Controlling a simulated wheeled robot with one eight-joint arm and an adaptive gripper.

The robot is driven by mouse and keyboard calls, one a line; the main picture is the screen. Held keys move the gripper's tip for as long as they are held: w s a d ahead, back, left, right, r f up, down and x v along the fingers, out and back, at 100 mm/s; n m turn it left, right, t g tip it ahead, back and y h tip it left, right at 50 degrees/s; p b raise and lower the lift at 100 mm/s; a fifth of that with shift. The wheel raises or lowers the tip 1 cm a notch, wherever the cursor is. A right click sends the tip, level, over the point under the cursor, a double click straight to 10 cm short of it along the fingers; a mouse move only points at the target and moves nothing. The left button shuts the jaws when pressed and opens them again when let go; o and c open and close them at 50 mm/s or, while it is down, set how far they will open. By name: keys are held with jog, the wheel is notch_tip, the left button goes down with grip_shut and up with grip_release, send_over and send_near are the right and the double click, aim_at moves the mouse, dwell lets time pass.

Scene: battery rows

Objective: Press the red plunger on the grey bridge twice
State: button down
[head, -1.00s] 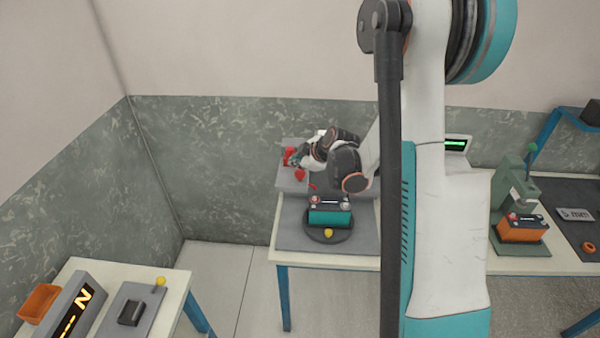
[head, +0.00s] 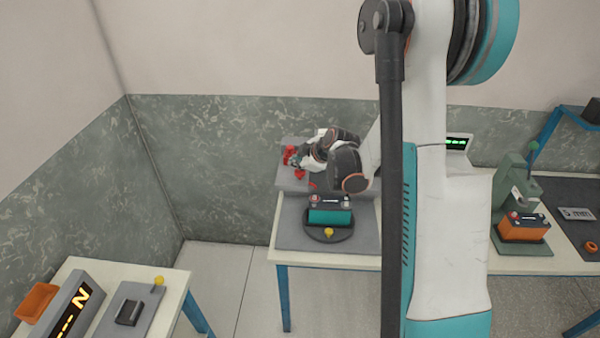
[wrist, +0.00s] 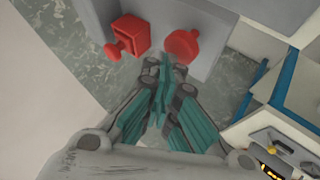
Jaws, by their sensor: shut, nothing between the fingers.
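The grey bridge (head: 288,181) stands at the back of the middle table; it fills the top of the wrist view (wrist: 225,22). Two red parts are on it. One is boxy with a knob (wrist: 129,36); the other is a rounded, tapered part (wrist: 183,44). They also show in the head view as the upper red part (head: 289,153) and the lower red part (head: 300,174). I cannot tell for sure which is the plunger. My gripper (wrist: 164,62) is shut and empty, its tips close to the rounded part; contact cannot be told.
A teal battery (head: 329,216) sits on a dark round stand in front of the bridge, with a yellow knob (head: 328,232) before it. A green press with an orange battery (head: 522,229) stands on the right. A side table (head: 175,290) is at lower left.

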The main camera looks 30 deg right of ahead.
aim_at(298, 172)
jog(key=shift+f+b, duration=0.95)
jog(key=shift+f, duration=0.05)
dwell(1.2)
jog(key=shift+r, duration=0.1)
jog(key=shift+r+p, duration=0.85)
jog(key=shift+r, duration=0.55)
jog(key=shift+r+p, duration=1.45)
jog(key=shift+r, duration=1)
jog(key=shift+a, duration=0.1)
